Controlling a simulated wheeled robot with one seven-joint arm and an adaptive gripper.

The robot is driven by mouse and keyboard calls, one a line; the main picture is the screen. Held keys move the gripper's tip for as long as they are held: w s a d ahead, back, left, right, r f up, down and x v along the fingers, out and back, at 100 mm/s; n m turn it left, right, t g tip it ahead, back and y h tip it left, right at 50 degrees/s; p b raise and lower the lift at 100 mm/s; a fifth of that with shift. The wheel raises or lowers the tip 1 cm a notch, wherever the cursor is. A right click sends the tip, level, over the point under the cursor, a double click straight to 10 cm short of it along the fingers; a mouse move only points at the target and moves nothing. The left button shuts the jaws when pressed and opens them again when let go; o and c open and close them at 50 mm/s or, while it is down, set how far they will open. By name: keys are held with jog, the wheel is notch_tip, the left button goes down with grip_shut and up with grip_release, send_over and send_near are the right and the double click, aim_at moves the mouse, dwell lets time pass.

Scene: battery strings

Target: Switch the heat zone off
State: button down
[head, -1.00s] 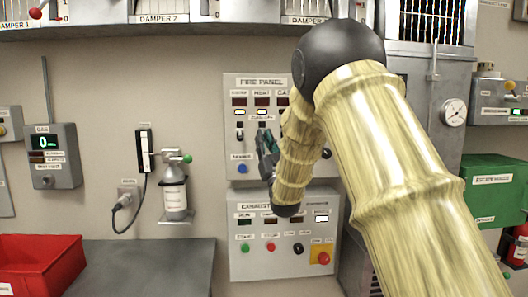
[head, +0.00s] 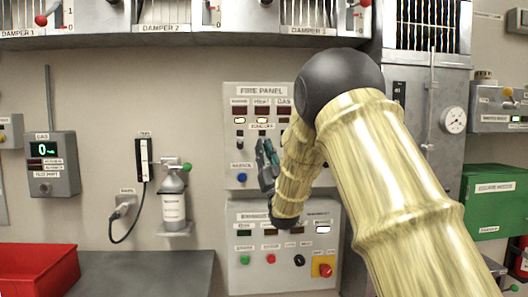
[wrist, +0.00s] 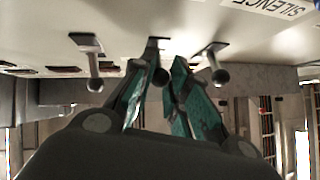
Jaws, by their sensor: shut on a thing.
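The fire panel (head: 230,165) hangs on the wall in the middle of the head view, with smoke, heat and gas columns. Under each column is a small display with a toggle below; my gripper and arm cover part of the lower right. My gripper (head: 266,150) is at the panel's middle column. In the wrist view its teal fingers (wrist: 158,90) are shut around the middle toggle (wrist: 160,76), the heat zone switch. The neighbouring toggles (wrist: 93,70) and (wrist: 215,66) stand clear on either side. The switch's exact position is hard to tell.
A lower control panel (head: 240,270) with several buttons is just below. A bottle (head: 173,205) and a gas meter (head: 52,165) are on the wall to the left. A red bin (head: 40,270) stands on the grey bench (head: 140,275). A green box (head: 495,200) is at right.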

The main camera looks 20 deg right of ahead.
jog(key=c, duration=1.3)
grip_release()
jog(key=shift+f+h, duration=0.1)
jog(key=shift+h, duration=0.2)
jog(key=shift+c, duration=0.2)
jog(key=v, duration=1.2)
jog(key=shift+d, duration=0.1)
